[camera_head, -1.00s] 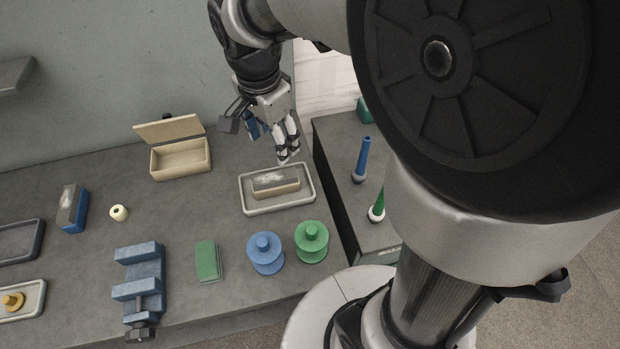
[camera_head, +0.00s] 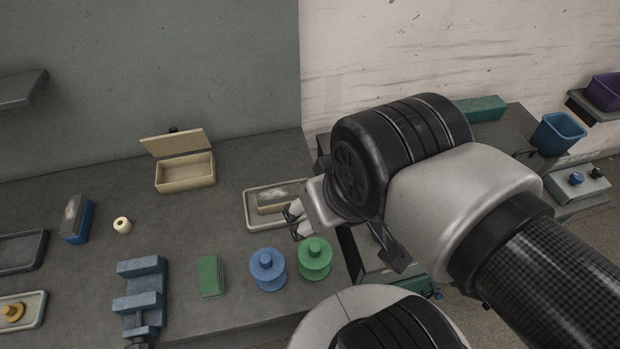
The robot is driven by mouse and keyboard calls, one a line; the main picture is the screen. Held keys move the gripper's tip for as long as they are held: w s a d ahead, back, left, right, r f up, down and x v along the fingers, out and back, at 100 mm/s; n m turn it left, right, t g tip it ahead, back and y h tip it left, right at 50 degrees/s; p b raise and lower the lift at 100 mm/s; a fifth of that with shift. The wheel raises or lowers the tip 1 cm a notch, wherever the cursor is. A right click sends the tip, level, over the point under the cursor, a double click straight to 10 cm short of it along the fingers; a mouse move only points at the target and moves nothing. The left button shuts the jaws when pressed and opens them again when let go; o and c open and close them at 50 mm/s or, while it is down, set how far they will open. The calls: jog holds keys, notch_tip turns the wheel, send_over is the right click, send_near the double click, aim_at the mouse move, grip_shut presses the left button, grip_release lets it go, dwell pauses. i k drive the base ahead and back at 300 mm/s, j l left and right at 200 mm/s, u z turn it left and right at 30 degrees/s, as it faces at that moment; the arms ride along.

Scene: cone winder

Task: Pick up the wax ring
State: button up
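A small cream ring-shaped piece with a dark hole (camera_head: 122,225) stands on the left part of the bench; it looks like the wax ring. My gripper (camera_head: 294,223) is over the right front corner of the grey tray, far to the right of both pieces. Its two fingertips appear apart with nothing between them. My wrist hides part of the tray.
A block lies in the grey tray (camera_head: 250,216). An open wooden box (camera_head: 185,175) stands behind. Blue (camera_head: 268,282) and green (camera_head: 314,272) spools, a green pad (camera_head: 209,276), a blue fixture (camera_head: 140,296) and a blue-sided block (camera_head: 76,220) occupy the bench. Its middle is clear.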

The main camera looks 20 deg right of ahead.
aim_at(121, 223)
jog(key=k+j, duration=0.3)
jog(key=j+z, duration=0.35)
jog(key=j, duration=1.95)
jog(key=i+j, duration=0.15)
jog(key=i, duration=0.15)
